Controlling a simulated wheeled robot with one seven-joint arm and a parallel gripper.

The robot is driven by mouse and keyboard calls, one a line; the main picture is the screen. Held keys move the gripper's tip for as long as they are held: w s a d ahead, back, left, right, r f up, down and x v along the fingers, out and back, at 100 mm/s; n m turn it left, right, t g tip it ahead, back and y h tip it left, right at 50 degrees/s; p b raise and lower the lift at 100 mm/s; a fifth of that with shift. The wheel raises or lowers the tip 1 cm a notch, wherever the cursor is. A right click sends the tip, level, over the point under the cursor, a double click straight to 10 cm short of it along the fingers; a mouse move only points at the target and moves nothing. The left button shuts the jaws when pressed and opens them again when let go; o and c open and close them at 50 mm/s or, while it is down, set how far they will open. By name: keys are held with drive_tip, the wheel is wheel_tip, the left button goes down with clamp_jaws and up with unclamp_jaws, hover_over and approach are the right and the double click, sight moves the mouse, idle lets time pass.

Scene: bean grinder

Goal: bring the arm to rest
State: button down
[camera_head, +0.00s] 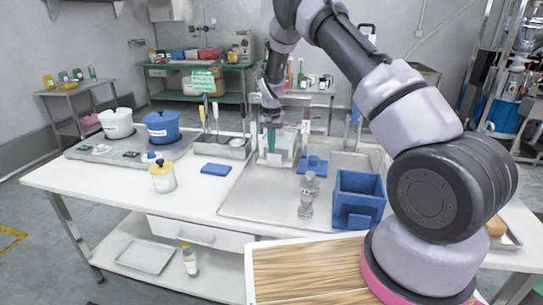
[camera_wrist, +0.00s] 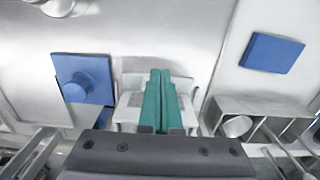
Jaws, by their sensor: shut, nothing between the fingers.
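My arm reaches from the right over the table in the head view, bent and pointing down. My gripper (camera_head: 271,140) is shut and empty, its teal fingers pressed together. In the wrist view the shut fingers (camera_wrist: 160,75) lie in front of a pale boxy piece (camera_wrist: 130,103), which they partly hide. In the head view the fingertips are just at or above that white piece (camera_head: 277,158) at the back of the steel tray; I cannot tell whether they touch it.
A blue lidded piece (camera_head: 313,164), a metal grinder-like piece (camera_head: 306,195) and a blue box (camera_head: 359,200) stand on the steel tray (camera_head: 255,205). A blue pad (camera_head: 215,169), a yellow-topped jar (camera_head: 163,178) and two pots (camera_head: 116,124) are left. The white tabletop in front is clear.

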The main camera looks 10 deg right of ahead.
drive_tip(key=s+d+r+t+y, duration=0.15)
drive_tip(key=s+r, duration=0.25)
drive_tip(key=r, duration=0.6)
drive_tip(key=s+d+r+t, duration=0.1)
drive_tip(key=s+d+r, duration=0.25)
drive_tip(key=r, duration=0.55)
drive_tip(key=s+d+r+t+y, duration=0.15)
drive_tip(key=s+r, duration=0.25)
drive_tip(key=r, duration=0.6)
drive_tip(key=s+d+r, duration=0.4)
drive_tip(key=s+r, duration=0.5)
drive_tip(key=s, duration=0.3)
drive_tip(key=s+d+t+h, duration=0.1)
drive_tip(key=s+d+t, duration=0.1)
drive_tip(key=s, duration=1.3)
drive_tip(key=shift+s+d+r+t, duration=0.15)
drive_tip(key=shift+r+t, duration=0.1)
drive_tip(key=shift+t, duration=0.35)
